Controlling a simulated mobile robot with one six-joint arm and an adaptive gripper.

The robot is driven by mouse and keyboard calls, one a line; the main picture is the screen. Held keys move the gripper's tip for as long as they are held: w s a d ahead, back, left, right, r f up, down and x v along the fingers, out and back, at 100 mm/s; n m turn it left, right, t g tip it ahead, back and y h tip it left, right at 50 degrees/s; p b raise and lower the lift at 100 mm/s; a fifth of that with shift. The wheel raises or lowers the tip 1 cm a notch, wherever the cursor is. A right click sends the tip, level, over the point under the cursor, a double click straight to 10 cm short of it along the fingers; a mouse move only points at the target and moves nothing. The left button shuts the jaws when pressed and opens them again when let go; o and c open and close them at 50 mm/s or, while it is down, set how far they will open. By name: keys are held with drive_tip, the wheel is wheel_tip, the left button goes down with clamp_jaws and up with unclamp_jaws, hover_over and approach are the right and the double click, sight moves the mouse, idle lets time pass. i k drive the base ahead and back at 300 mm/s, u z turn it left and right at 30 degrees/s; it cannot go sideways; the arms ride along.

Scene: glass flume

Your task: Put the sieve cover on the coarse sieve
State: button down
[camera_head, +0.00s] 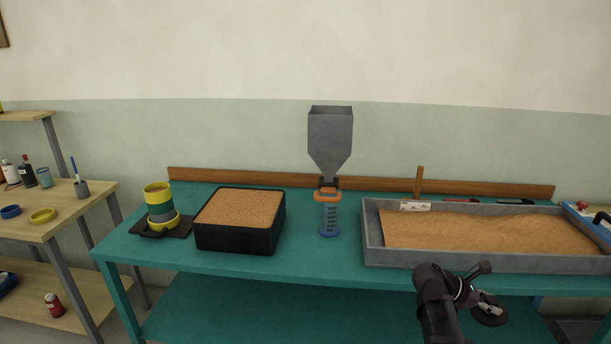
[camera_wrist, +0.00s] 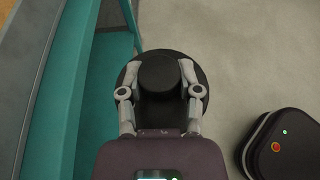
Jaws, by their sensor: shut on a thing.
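My gripper (camera_wrist: 160,76) is shut on a round black disc with a raised knob, which looks like the sieve cover (camera_wrist: 159,54). The fingers lie on either side of the knob. In the head view, the cover (camera_head: 489,316) hangs tilted under my gripper (camera_head: 484,297), in front of the bench at the lower right. The stack is far left of my gripper.
On the teal bench (camera_head: 300,262) stand a black box of sand (camera_head: 236,238), a grey hopper (camera_head: 330,140) over an orange-and-blue cylinder (camera_head: 329,214), and a long sand-filled tray (camera_head: 480,262). A wooden shelf unit (camera_head: 60,225) stands at left.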

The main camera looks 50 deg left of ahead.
sight(158, 190)
drive_tip(key=z, duration=0.1)
drive_tip(key=k, duration=1.25)
drive_tip(key=u, duration=1.95)
drive_tip(key=i, duration=0.45)
drive_tip(key=z, duration=0.25)
